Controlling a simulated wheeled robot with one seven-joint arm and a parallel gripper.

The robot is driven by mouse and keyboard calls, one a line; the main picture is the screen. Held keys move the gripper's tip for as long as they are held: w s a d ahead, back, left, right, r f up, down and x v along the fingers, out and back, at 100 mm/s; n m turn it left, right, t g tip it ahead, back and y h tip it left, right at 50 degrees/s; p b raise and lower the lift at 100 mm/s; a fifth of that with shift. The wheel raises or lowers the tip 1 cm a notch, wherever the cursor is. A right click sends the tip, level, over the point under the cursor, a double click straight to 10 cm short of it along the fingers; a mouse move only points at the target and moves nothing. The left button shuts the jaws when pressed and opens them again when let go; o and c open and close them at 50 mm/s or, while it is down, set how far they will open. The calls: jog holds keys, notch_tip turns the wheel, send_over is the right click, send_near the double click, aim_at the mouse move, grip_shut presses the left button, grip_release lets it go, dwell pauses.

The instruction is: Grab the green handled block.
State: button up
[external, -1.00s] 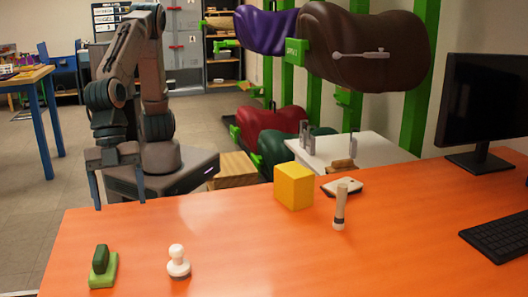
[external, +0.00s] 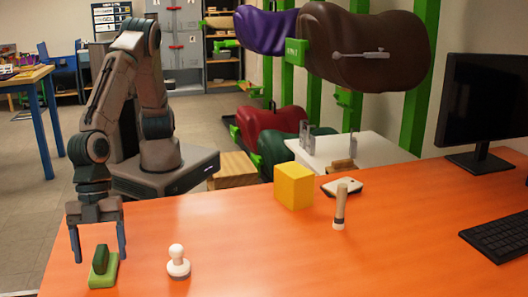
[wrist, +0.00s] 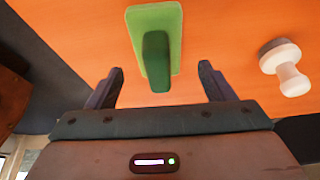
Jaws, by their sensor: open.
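The green handled block (external: 104,270) lies on the orange table at its front left corner, a light green base with a dark green handle (external: 101,259) standing on it. My gripper (external: 99,257) is open, fingers pointing down, close behind and above the block, with one finger to each side of it in the picture. In the wrist view the block (wrist: 153,30) shows ahead of my gripper (wrist: 161,80), with the handle's near end about between the open fingertips. Nothing is held. Whether a finger touches the block I cannot tell.
A white knobbed stamp (external: 178,262) stands on the orange table (external: 260,250) just right of the block; it also shows in the wrist view (wrist: 287,68). A yellow cube (external: 293,186), a brush-like tool (external: 340,206) and a monitor (external: 484,110) are farther right.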

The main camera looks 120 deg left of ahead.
jog(key=shift+x, duration=1.45)
jog(key=shift+d, duration=0.1)
jog(key=c, duration=1.1)
jog(key=shift+o, duration=0.2)
jog(key=shift+r, duration=0.15)
